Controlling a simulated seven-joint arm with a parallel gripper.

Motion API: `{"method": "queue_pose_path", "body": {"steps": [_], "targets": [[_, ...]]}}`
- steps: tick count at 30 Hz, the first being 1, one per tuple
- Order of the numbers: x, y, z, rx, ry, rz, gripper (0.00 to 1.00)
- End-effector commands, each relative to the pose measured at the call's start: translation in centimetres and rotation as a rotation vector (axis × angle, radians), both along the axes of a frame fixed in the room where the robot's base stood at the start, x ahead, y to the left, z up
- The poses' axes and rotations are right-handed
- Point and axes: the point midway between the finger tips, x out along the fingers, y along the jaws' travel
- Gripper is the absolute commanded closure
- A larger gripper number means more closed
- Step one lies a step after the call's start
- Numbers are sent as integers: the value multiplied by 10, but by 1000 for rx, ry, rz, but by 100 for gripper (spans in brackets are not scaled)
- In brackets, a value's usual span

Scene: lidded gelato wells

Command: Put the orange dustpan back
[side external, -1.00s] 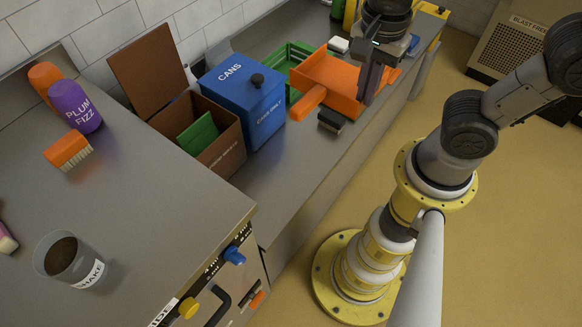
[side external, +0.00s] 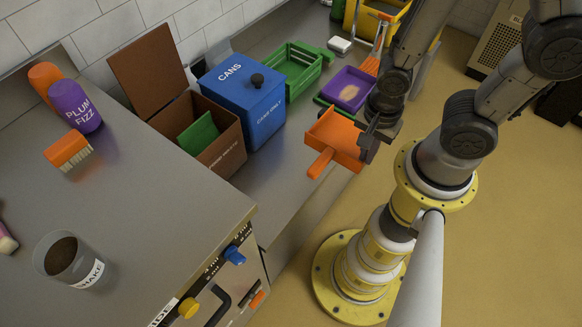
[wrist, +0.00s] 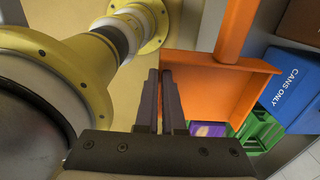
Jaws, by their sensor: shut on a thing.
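The orange dustpan (side external: 338,137) hangs in the air at the counter's front edge in the side external view, its handle pointing down and left. My gripper (side external: 366,150) is shut on the dustpan's right wall. In the wrist view the dustpan (wrist: 205,92) lies right of my two close-set fingers (wrist: 164,75), its handle running up to the top edge. The exact contact at the fingertips is hard to see.
A purple tray (side external: 347,88) with a pale patch, a green crate (side external: 303,73) and a blue CANS bin (side external: 240,100) stand on the counter. A brown open-lidded bin (side external: 222,157) is left of them. A yellow container (side external: 400,17) stands at the far end.

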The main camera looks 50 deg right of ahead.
Motion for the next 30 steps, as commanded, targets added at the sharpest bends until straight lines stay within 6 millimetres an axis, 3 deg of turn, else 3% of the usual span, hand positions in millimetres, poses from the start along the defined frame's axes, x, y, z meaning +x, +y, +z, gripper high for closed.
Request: {"method": "queue_pose_path", "body": {"steps": [3,22,26,30], "targets": [[-3,0,-18,3,9,1,100],[1,1,-69,2,0,0,100],[12,4,-76,4,-1,1,100],[38,10,-89,3,0,-1,100]]}}
